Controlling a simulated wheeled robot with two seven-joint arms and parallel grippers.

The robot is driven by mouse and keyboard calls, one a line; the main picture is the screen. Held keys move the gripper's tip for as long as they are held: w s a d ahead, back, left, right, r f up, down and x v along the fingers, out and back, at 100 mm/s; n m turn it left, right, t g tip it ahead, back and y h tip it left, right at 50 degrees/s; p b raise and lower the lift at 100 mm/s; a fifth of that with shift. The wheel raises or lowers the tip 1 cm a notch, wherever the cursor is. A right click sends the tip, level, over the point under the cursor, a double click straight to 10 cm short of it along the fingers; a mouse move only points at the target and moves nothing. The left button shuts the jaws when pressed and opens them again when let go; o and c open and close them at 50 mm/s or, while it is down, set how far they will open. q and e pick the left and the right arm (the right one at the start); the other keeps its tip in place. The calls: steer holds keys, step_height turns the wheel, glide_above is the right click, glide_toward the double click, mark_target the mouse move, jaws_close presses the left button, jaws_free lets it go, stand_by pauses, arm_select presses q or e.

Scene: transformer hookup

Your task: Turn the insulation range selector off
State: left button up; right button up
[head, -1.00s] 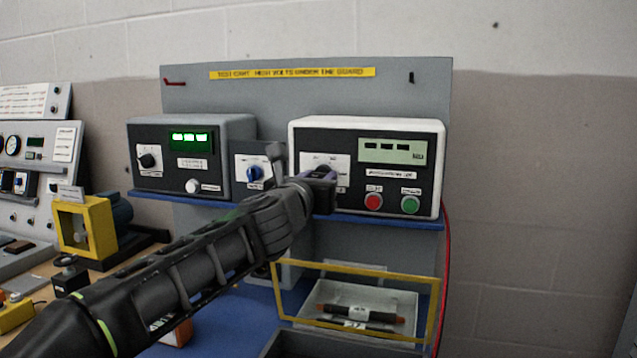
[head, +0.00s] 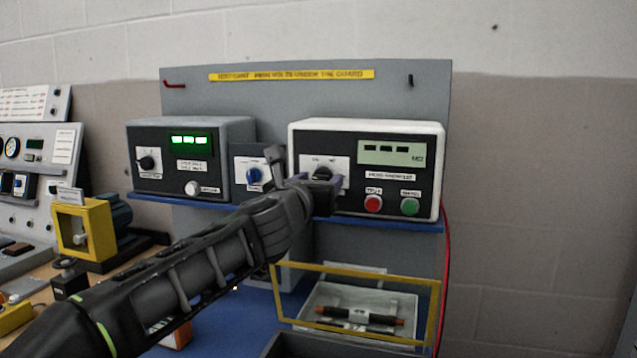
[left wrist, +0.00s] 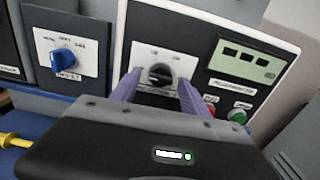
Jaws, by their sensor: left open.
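The insulation range selector is a dark rotary knob (left wrist: 160,73) on a white plate of the white-cased meter (head: 366,128). In the head view the knob (head: 322,172) shows just above my gripper. My left gripper (head: 305,182) is in front of the meter's left part. In the left wrist view my left gripper (left wrist: 158,84) is open, one purple finger on each side of the knob. I cannot tell whether the fingers touch it. The plate's lettering is too small to read. My right gripper is not in view.
A blue knob (head: 254,175) sits on a small panel left of the meter. A red button (head: 373,204) and a green button (head: 410,206) are at the meter's lower right. A yellow guard frame (head: 433,312) stands below, around a tray with a dark, orange-ended part (head: 358,316).

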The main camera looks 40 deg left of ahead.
arm_select(q)
steer(key=v, duration=0.7)
steer(key=shift+s+d+p, duration=0.15)
steer(key=shift+s+p, duration=0.25)
steer(key=shift+f, duration=0.1)
